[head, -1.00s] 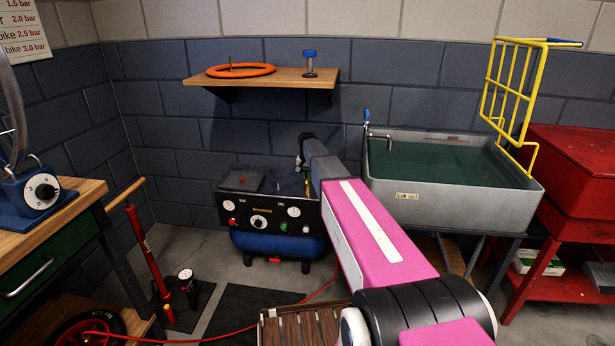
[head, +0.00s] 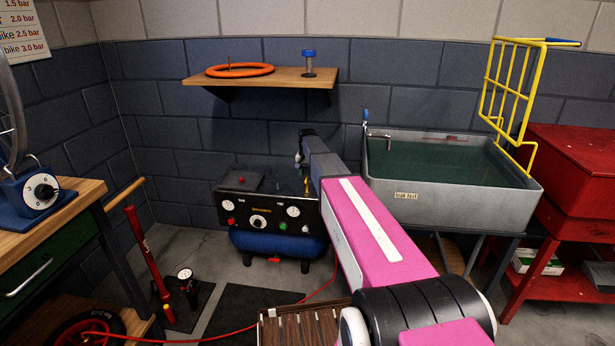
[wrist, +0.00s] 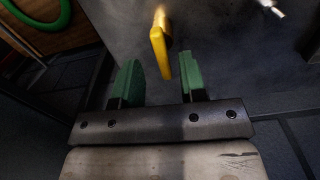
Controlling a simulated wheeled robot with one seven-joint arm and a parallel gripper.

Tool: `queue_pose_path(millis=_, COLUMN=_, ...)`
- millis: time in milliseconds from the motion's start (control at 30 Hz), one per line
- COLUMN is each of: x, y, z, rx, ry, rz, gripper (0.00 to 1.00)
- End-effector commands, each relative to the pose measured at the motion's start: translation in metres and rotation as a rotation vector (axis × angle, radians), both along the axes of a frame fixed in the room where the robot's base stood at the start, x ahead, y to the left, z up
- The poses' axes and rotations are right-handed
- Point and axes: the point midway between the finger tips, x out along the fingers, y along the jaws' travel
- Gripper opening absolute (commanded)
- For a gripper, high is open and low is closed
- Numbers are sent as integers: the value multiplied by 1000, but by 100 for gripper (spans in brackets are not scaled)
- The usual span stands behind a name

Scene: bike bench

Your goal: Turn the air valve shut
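The air valve's yellow lever (wrist: 158,52) shows in the wrist view, with its flat end pointing toward my gripper (wrist: 158,68). The green fingers are apart, with the lever's near end at the gap between their tips. No contact is clear. In the head view a small bit of yellow (head: 306,187) shows on the compressor (head: 258,207), beside my arm. My arm hides much of the compressor's right side, and my fingers are hard to make out there.
A sink basin (head: 455,207) with a yellow rack (head: 515,90) stands to the right. A wooden shelf (head: 270,78) is on the wall above. A red floor pump (head: 145,250) and a workbench (head: 75,205) are at left. A red hose (head: 225,337) crosses the floor.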

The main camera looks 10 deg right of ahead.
Motion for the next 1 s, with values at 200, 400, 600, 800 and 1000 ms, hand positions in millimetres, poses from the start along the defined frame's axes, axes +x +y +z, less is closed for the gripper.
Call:
queue_pose_path(millis=200, x=-2, y=-1, z=42, rx=0, ry=-2, rz=-1, gripper=38)
queue_pose_path(millis=400, x=-2, y=-2, z=75, rx=1, ry=0, rz=-2, gripper=38)
queue_pose_path(millis=600, x=-3, y=-2, z=91, rx=0, ry=1, rz=-2, gripper=38)
queue_pose_path(millis=800, x=-3, y=-2, z=94, rx=1, ry=2, rz=-2, gripper=38)
queue_pose_path(millis=1000, x=-5, y=-2, z=93, rx=1, ry=2, rz=-1, gripper=38)
